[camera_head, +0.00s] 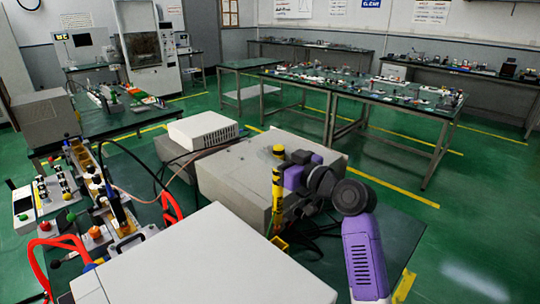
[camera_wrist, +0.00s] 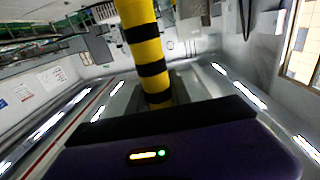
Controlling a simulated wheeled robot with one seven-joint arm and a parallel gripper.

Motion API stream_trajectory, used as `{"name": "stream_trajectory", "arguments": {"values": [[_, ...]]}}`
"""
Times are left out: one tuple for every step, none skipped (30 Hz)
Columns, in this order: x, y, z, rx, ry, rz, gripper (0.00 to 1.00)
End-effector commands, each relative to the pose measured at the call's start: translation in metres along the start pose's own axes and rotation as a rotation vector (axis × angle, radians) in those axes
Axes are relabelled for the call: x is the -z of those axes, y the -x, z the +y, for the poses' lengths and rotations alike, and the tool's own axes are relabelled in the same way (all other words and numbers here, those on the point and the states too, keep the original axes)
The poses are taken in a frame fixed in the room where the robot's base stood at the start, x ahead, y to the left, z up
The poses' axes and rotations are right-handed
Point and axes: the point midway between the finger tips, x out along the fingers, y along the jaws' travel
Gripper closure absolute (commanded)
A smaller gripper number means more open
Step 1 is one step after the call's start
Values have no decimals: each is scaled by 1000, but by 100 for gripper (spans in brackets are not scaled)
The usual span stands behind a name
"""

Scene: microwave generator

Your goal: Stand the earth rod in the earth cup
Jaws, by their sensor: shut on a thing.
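The earth rod (camera_head: 277,195), striped yellow and black, stands about upright in the head view, in front of a large grey metal box. My gripper (camera_head: 282,167) is shut on the earth rod near its upper end, reaching in from the right. The striped rod (camera_wrist: 150,68) also runs up from my gripper in the wrist view, where the fingertips are hidden. A small yellow piece (camera_head: 280,243) shows at the rod's lower end; I cannot tell whether it is the earth cup or part of the rod, nor whether they touch.
The large grey box (camera_head: 235,185) stands close behind the rod, with a white vented unit (camera_head: 203,130) to its left. A pale box (camera_head: 205,265) fills the near foreground. Dark cables lie right of the rod's foot. Red cables (camera_head: 65,245) and bench parts are at left. Green bench surface is bare at right.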

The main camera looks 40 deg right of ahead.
Motion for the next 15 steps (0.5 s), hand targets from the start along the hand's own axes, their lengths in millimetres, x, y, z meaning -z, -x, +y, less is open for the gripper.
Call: {"name": "stream_trajectory", "arguments": {"values": [[-5, 0, 0, 0, 0, 1, 100], [-7, 0, 0, 0, 0, 1, 100], [-10, 0, 0, 0, 0, 1, 100], [-12, 0, 0, 0, 0, 1, 100], [-15, 0, 0, 0, 0, 1, 100], [-18, 0, 0, 0, 0, 1, 100], [-20, 0, 0, 0, 1, 1, 100], [-22, 0, 0, 0, 1, 1, 100], [-25, 0, 0, 0, 1, 1, 100], [-27, 0, 0, 0, 1, 1, 100], [-29, 0, 0, 0, 1, 1, 100], [-32, 0, 0, 0, 1, 1, 100], [-34, 0, 0, 0, 1, 1, 100], [-36, 0, 0, 0, 1, 1, 100], [-39, 0, 0, 0, 1, 1, 100]]}}
